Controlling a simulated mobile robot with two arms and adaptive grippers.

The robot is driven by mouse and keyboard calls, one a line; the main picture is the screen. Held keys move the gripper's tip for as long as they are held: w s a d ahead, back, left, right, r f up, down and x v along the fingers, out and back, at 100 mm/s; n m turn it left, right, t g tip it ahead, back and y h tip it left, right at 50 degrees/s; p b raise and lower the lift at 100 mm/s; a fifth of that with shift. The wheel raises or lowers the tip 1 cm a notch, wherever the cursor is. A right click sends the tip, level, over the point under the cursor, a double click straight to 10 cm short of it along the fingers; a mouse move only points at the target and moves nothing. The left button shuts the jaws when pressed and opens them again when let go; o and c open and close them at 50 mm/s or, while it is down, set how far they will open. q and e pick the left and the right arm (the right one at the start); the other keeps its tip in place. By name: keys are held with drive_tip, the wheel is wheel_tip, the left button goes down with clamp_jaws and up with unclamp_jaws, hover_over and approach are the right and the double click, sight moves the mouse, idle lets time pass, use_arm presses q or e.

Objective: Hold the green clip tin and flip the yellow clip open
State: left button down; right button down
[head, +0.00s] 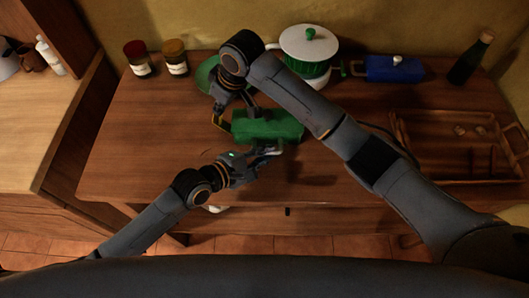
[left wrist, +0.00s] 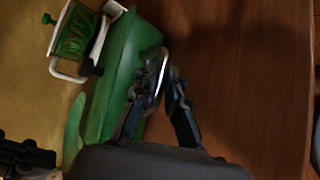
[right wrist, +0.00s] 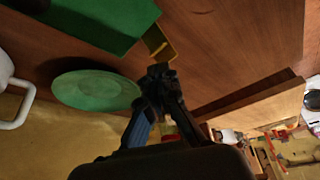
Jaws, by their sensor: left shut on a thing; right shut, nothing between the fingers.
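The green clip tin (head: 268,125) lies on the wooden counter. It also shows in the left wrist view (left wrist: 118,75) and at the top of the right wrist view (right wrist: 85,22). My left gripper (head: 274,151) is shut on the pale handle (left wrist: 157,78) on the tin's near side. The yellow clip (head: 218,122) sticks out from the tin's left end as a bent bar; it shows more closely in the right wrist view (right wrist: 161,46). My right gripper (right wrist: 158,74) is shut and empty, just beside the clip; whether they touch, I cannot tell.
A green plate (right wrist: 95,90) lies behind the tin. A white and green pot (head: 308,45), a blue box (head: 395,69) and a dark bottle (head: 470,58) stand at the back. Two jars (head: 138,58) stand back left; a wooden tray (head: 455,181) lies right. The counter's front left is clear.

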drive_tip(key=shift+d+r, duration=0.2)
drive_tip(key=shift+r, duration=2.6)
use_arm(q)
drive_tip(key=c, duration=1.3)
unclamp_jaws()
drive_tip(key=v, duration=1.2)
